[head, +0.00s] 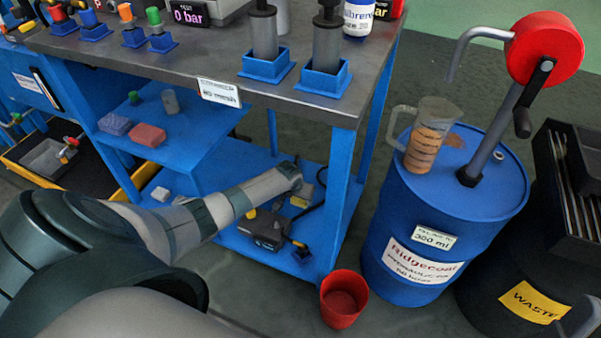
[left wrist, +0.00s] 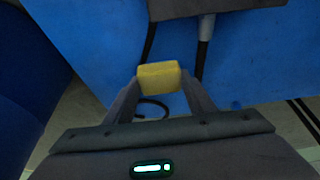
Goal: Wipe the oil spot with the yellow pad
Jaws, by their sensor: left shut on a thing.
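The yellow pad (left wrist: 160,76) is between the fingertips of my left gripper (left wrist: 160,84), which is shut on it. In the head view my left gripper (head: 303,190) reaches in at the lower blue shelf of the bench, and a bit of the yellow pad (head: 300,202) shows below it. A brown oil spot (head: 454,140) lies on top of the blue drum (head: 480,190), right of a measuring jug (head: 428,130) with brown liquid. The jug hides part of the drum top. The pad is well away from the spot.
A red crank pump (head: 540,50) rises from the drum. A red bucket (head: 343,298) stands on the floor between bench and drum. The bench leg (head: 338,200) is beside my left gripper. A dark device (head: 262,230) sits on the lower shelf. A black waste bin (head: 510,275) stands right.

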